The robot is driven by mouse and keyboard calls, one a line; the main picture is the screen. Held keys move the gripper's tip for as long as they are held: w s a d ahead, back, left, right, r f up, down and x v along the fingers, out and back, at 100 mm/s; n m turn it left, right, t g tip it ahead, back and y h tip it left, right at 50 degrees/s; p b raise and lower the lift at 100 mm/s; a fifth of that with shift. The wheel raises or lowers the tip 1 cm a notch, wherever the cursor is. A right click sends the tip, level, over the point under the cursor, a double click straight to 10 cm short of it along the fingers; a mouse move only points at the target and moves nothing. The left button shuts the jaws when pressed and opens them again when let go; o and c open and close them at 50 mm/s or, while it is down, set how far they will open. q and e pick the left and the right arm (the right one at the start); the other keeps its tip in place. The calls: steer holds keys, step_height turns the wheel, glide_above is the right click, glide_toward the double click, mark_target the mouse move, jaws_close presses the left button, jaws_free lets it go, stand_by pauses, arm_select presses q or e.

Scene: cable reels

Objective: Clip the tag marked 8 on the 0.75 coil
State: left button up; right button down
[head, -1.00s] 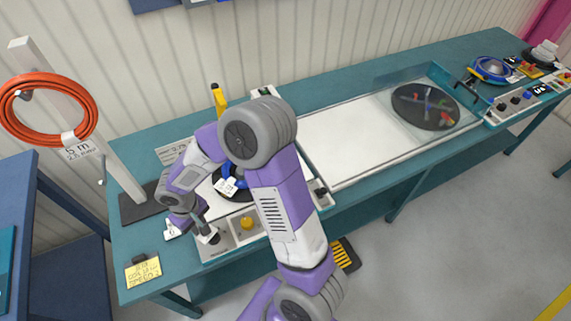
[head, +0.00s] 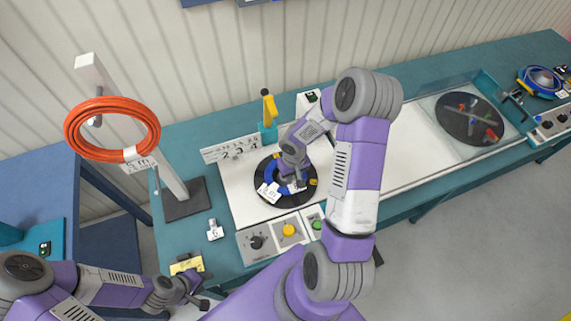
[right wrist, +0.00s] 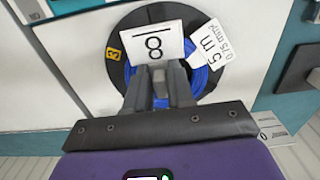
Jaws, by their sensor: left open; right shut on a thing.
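The blue coil (head: 272,173) lies on a black round plate (head: 264,199) on the bench. It also shows in the right wrist view (right wrist: 198,82), with a white label (right wrist: 209,46) reading 5 m, 0.75 mm². My right gripper (head: 291,179) is over the coil, shut on the white tag marked 8 (right wrist: 153,43). The tag lies at the coil's ring; whether it is clipped around the cable is hidden by my fingers (right wrist: 158,82). My left gripper (head: 198,297) is open and empty at the bench's front left, by a yellow note (head: 187,263).
An orange coil (head: 112,101) hangs on a white post at the left. Another white tag (head: 215,231) lies on the bench left of the control panel (head: 271,250). A yellow-handled tool (head: 269,107) stands behind the plate. A second round plate (head: 469,119) is further right.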

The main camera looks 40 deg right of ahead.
steer(key=shift+s+f+b, duration=0.25)
steer(key=shift+f+b, duration=0.4)
steer(key=shift+f, duration=0.25)
steer(key=shift+w+f+b, duration=0.1)
steer(key=shift+f+b, duration=0.8)
steer(key=shift+f, duration=0.45)
steer(key=shift+f+b, duration=0.25)
steer(key=shift+b, duration=0.5)
steer(key=shift+a+f+b, duration=0.1)
steer(key=shift+f+b, duration=0.35)
steer(key=shift+b, duration=0.1)
steer(key=shift+s+f, duration=0.1)
steer(key=shift+s, duration=0.15)
